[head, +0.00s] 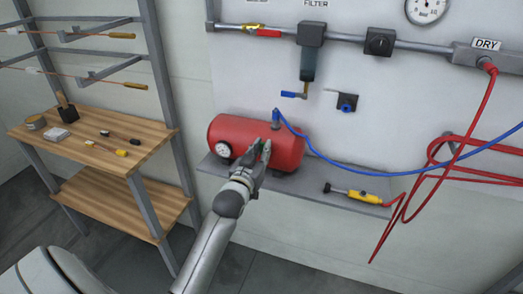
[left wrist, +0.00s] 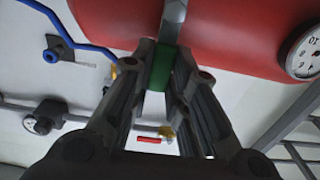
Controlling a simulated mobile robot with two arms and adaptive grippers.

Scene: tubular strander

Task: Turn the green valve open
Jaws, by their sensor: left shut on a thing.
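The green valve (left wrist: 160,68) shows in the left wrist view as a green handle between my fingers, just off the red tank (left wrist: 235,30). In the head view, the red tank (head: 238,132) lies on a wall shelf, and only a sliver of green shows at the fingers. My left gripper (head: 264,151) reaches up to the front of the tank and is shut on the green valve; its fingers hide most of it. My right gripper is in neither view.
A blue hose (head: 340,164) runs from the tank top to the right. A yellow tool (head: 362,197) with a red hose (head: 482,110) lies on the grey shelf (head: 312,196). A wooden workbench (head: 92,148) stands left. A pipe with a filter (head: 309,55) is above.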

